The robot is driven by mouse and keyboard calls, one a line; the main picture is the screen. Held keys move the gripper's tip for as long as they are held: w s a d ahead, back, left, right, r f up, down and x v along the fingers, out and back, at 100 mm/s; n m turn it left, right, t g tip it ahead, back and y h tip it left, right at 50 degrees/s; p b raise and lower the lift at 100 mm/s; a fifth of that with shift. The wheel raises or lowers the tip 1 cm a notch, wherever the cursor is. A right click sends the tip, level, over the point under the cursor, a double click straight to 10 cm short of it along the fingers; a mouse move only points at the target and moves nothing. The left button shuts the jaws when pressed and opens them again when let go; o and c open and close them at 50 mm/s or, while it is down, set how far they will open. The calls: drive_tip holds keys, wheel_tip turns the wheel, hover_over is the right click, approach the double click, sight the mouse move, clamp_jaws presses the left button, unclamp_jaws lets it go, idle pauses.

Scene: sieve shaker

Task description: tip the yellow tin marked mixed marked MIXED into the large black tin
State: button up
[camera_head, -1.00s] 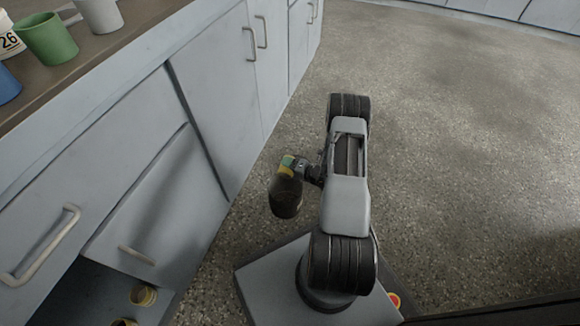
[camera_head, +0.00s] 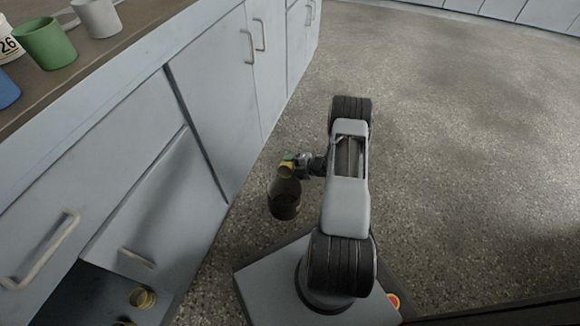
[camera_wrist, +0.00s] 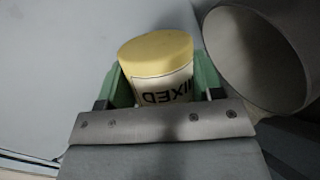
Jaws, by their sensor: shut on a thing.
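My gripper (camera_wrist: 160,90) is shut on the yellow tin marked MIXED (camera_wrist: 158,52), which sits between its two green fingers. The lettering reads upside down and a smooth yellow end shows. In the head view my gripper (camera_head: 299,163) is left of my arm, over the floor, with a bit of yellow of the tin (camera_head: 286,171) showing. A dark, bottle-shaped thing (camera_head: 285,198) shows just below it; I cannot tell whether they touch. In the wrist view a large grey hollow cylinder (camera_wrist: 262,55) is close on the right; I cannot tell whether it is the large black tin.
Pale cabinets (camera_head: 100,170) run along the left, with an open drawer low down holding a small yellow tin (camera_head: 142,298). A green cup (camera_head: 47,43), a white cup (camera_head: 97,16) and a blue cup (camera_head: 6,90) stand on the counter. Floor on the right is clear.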

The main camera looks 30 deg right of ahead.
drive_tip(key=shift+m, duration=0.3)
drive_tip(key=shift+f, duration=0.1)
drive_tip(key=shift+w+d+f+m+g+y+b, duration=0.1)
drive_tip(key=shift+f+m+g+y+b, duration=0.2)
drive_tip(key=shift+m+g+y, duration=0.5)
drive_tip(key=shift+m, duration=0.6)
drive_tip(key=shift+f+m+g+y+b, duration=0.15)
drive_tip(key=shift+m+g+y+b, duration=0.2)
drive_tip(key=shift+y, duration=0.25)
drive_tip(key=shift+s+a+f+m+g+y, duration=0.1)
drive_tip(key=shift+s+a+m+g+y, duration=0.1)
drive_tip(key=shift+m+y, duration=0.3)
drive_tip(key=shift+s+a+m+g+y, duration=0.1)
drive_tip(key=shift+a+m+g+y, duration=0.1)
drive_tip(key=shift+m, duration=0.45)
